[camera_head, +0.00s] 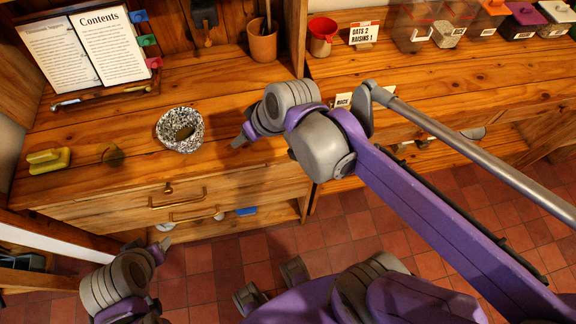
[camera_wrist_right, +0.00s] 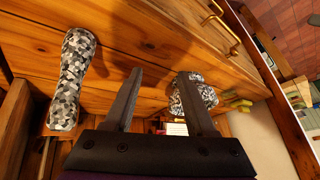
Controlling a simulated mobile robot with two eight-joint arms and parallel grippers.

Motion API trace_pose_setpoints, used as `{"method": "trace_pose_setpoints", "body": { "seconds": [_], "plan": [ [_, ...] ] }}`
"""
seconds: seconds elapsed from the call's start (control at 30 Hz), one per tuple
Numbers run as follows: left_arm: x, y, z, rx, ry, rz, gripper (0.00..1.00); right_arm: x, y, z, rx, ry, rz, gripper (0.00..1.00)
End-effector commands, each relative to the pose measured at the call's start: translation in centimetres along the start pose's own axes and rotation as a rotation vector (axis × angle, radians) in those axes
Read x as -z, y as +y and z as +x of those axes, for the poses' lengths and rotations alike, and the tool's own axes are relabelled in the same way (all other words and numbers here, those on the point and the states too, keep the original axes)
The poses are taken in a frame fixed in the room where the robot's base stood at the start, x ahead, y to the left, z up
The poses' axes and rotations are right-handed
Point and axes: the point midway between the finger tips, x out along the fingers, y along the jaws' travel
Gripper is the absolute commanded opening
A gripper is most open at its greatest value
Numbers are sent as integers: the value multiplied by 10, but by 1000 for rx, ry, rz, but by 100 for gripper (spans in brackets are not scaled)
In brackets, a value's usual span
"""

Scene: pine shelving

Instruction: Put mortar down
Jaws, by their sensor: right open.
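The mortar (camera_head: 168,126), a bowl with a black-and-white speckled pattern, stands upright on the wooden counter left of centre in the head view. In the right wrist view the mortar (camera_wrist_right: 207,92) is beyond the fingers, partly hidden by one of them. My right gripper (camera_head: 238,141) is just right of the mortar, apart from it. In the right wrist view its fingers (camera_wrist_right: 156,72) are spread with nothing between them. My left gripper (camera_head: 163,243) is low at the left, in front of the drawers; its finger gap is not clear.
A patterned club-shaped object (camera_wrist_right: 72,78) stands near the gripper in the right wrist view. A yellow block (camera_head: 48,160) lies left on the counter. An open book (camera_head: 90,50), a clay pot (camera_head: 263,42) and a red cup (camera_head: 322,35) stand at the back. Drawer handles (camera_head: 178,203) face front.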

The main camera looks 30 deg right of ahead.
Motion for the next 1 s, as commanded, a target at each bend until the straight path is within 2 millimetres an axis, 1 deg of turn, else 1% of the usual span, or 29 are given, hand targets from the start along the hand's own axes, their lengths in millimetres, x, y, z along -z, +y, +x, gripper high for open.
{"method": "trace_pose_setpoints", "body": {
  "seconds": [0.03,0.1,0.2,0.3,0.37,0.43,1.0],
  "plan": [
    [0,0,0,0,0,0,57,-31,7,0,-46,-13,26,56],
    [0,0,0,0,0,0,57,-67,18,0,-113,-26,62,56],
    [0,0,0,0,0,0,57,-107,32,2,-188,-35,105,56],
    [0,0,0,0,0,0,57,-130,40,3,-235,-37,131,56],
    [0,0,0,0,0,0,57,-137,42,4,-248,-37,138,56],
    [0,0,0,0,0,0,57,-139,43,4,-255,-37,142,56],
    [0,0,0,0,0,0,57,-138,43,4,-252,-37,140,56]
  ]
}}
